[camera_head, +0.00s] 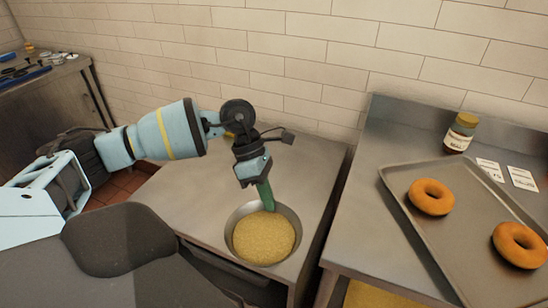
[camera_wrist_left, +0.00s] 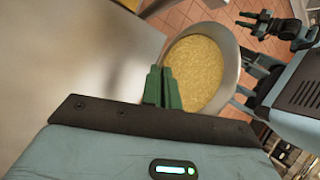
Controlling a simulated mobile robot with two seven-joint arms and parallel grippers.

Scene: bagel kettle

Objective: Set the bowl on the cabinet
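The bowl (camera_head: 237,218) is a round metal bowl filled with yellow grain, at the front edge of the grey cabinet (camera_head: 180,205). My left gripper (camera_head: 267,205) reaches down to the bowl's far rim. In the left wrist view its green fingers (camera_wrist_left: 162,88) are close together at the rim of the bowl (camera_wrist_left: 228,88), and the rim appears to be between them. Floor tiles show past the bowl there, so it is at least partly beyond the cabinet top's edge. Whether its underside touches the cabinet is hidden.
To the right, a metal counter (camera_head: 372,180) holds a tray (camera_head: 410,175) with two bagels (camera_head: 431,197), a jar (camera_head: 460,133) and two small cards (camera_head: 522,177). A gap separates it from the cabinet. The cabinet top left of the bowl is clear. A brick wall stands behind.

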